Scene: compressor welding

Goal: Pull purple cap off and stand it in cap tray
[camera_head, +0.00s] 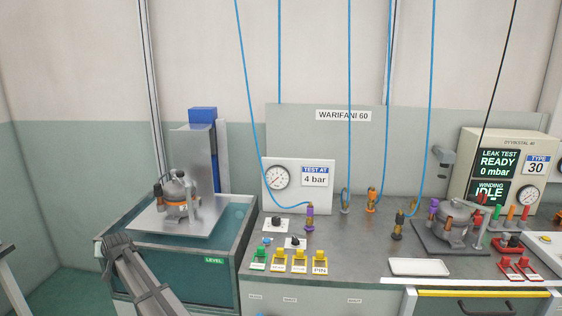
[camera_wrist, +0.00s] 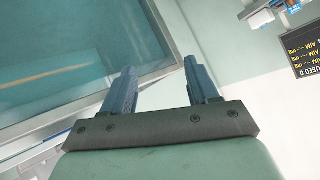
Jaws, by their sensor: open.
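A small purple piece (camera_head: 434,204), seemingly the purple cap, sits on a pipe at the left of the grey compressor (camera_head: 457,228) on the right of the bench. It is too small to see in detail. A plain white tray (camera_head: 420,267), probably the cap tray, lies empty near the bench's front edge. My gripper (camera_wrist: 162,88) is open and empty in the wrist view, its two blue-grey fingers apart above the tank's edge. In the head view my arm is at the lower left, far from the purple cap and the tray. The cap is not in the wrist view.
A water tank (camera_head: 180,250) with another compressor (camera_head: 176,198) on its raised platform stands at left. Blue hoses hang over the bench, one ending in a purple coupling (camera_head: 309,213). Coloured labelled holders (camera_head: 299,262) stand left of the tray. A tester (camera_head: 498,170) stands behind.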

